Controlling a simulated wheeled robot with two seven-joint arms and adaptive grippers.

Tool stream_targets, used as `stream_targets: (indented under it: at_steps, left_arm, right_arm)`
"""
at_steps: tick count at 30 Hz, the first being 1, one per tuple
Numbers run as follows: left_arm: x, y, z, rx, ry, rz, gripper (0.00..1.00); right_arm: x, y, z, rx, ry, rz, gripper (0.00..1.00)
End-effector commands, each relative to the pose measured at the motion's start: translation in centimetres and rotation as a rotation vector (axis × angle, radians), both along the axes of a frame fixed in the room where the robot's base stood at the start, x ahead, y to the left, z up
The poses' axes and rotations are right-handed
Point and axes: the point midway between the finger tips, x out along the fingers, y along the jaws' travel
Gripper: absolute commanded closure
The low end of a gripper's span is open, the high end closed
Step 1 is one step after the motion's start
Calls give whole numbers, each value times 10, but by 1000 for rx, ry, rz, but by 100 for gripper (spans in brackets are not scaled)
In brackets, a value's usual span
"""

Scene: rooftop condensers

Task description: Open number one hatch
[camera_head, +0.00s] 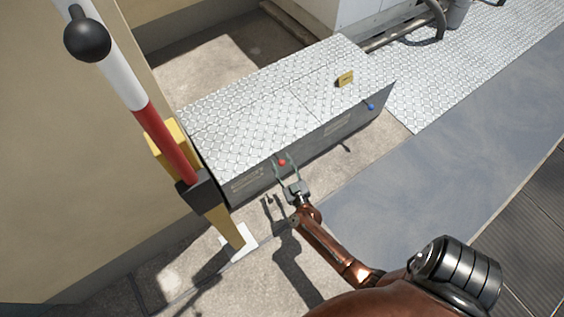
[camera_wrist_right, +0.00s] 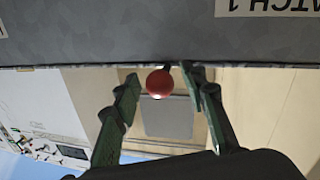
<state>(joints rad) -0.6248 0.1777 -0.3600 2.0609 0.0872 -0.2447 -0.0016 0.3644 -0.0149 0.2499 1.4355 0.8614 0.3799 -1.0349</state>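A long metal box with a tread-plate top stands in the head view, and a seam splits the top into two lids. The left lid (camera_head: 235,115) lies flat and has a red ball knob (camera_head: 282,161) at its front edge. The right lid (camera_head: 350,72) has a blue knob (camera_head: 371,106). My right gripper (camera_head: 286,163) is at the red knob, fingers open. In the right wrist view the red knob (camera_wrist_right: 160,83) sits between the fingertips, with a visible gap on the left. An upside-down label (camera_wrist_right: 265,6) ending "ATCH 1" shows above it. My left gripper is out of view.
A red and white pole (camera_head: 150,115) with a black ball rises on a yellow post (camera_head: 222,222), left of the box. A beige wall (camera_head: 70,150) is at left. Grey walkway (camera_head: 410,190) lies open at right.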

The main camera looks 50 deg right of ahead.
Motion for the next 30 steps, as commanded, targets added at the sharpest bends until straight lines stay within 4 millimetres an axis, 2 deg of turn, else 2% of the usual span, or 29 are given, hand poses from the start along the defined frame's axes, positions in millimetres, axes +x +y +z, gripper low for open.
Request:
stream_targets:
  at_steps: [2, 16, 30]
  left_arm:
    - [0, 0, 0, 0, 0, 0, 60]
    - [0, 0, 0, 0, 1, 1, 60]
    - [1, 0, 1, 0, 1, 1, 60]
  right_arm:
    - [0, 0, 0, 0, 0, 0, 67]
    - [-1, 0, 0, -1, 0, 0, 99]
    - [-1, -3, 0, -2, 1, -2, 100]
